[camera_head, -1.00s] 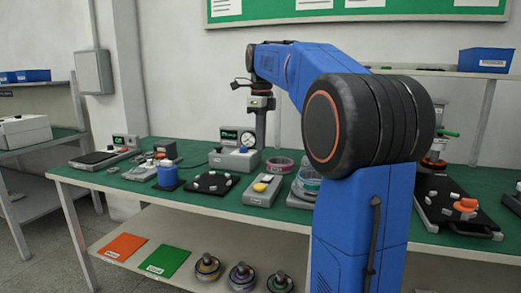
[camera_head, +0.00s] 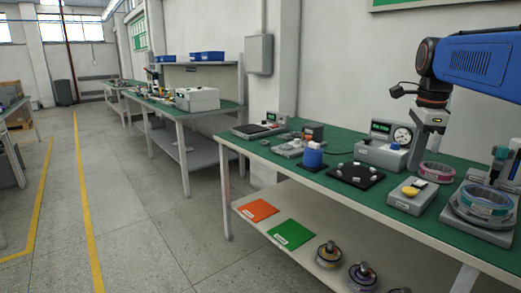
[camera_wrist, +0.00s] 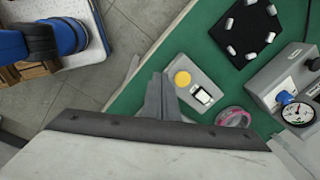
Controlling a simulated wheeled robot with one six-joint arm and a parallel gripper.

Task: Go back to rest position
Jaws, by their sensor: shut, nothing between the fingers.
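My gripper (camera_head: 416,166) hangs from my blue arm on the right side of the head view, pointing down above the green workbench (camera_head: 340,138). Its fingers are together and empty. In the wrist view the closed grey fingers (camera_wrist: 158,98) show beside a grey box with a yellow button (camera_wrist: 182,78). That box also stands on the bench in the head view (camera_head: 411,194). A grey gauge box (camera_head: 382,153) stands behind and left of the gripper.
A pink ring (camera_head: 436,172) and a teal coil on a fixture (camera_head: 486,200) lie on the right. A black plate with pegs (camera_head: 355,175) is further left. Motor hubs (camera_head: 329,254) sit on the lower shelf. The floor aisle (camera_head: 130,210) at left is clear.

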